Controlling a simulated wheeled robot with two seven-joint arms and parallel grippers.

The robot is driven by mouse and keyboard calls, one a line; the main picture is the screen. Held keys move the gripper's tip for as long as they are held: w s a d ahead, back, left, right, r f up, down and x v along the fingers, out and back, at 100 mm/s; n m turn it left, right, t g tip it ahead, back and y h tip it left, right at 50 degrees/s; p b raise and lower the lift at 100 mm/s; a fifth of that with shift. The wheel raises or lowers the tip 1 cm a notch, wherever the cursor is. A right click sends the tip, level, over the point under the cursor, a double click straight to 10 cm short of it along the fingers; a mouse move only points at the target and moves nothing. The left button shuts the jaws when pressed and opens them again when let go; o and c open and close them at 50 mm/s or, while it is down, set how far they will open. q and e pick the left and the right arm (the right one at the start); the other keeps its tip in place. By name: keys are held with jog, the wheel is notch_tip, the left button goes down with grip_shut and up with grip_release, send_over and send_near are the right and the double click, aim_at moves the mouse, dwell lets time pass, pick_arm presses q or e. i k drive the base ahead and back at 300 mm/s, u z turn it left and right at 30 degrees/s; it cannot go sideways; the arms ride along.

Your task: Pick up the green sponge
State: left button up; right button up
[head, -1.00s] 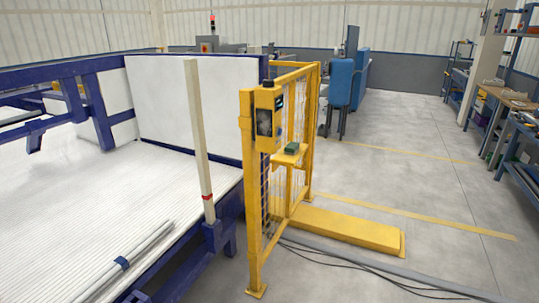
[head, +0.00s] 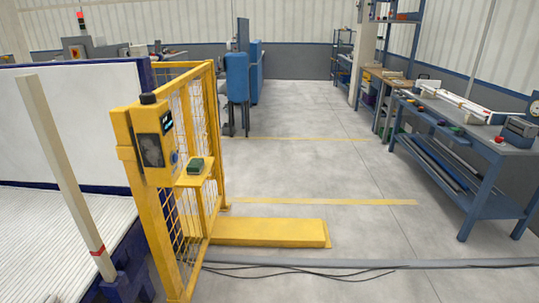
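A small green block that looks like the sponge (head: 195,166) lies on a small yellow shelf (head: 194,180) fixed to the yellow safety fence, left of the middle in the head view. Its top is green and its side looks darker. It is too small to make out more detail. Neither of my grippers shows in the head view.
The yellow fence (head: 188,87) carries a control box (head: 153,146) beside the shelf. A yellow floor beam (head: 268,233), a grey pipe and black cables (head: 300,271) cross the floor. A blue workbench (head: 465,160) stands right. The middle floor is clear.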

aim_at(195, 166)
jog(key=z, duration=0.15)
jog(key=i, duration=1.25)
jog(key=u, duration=0.5)
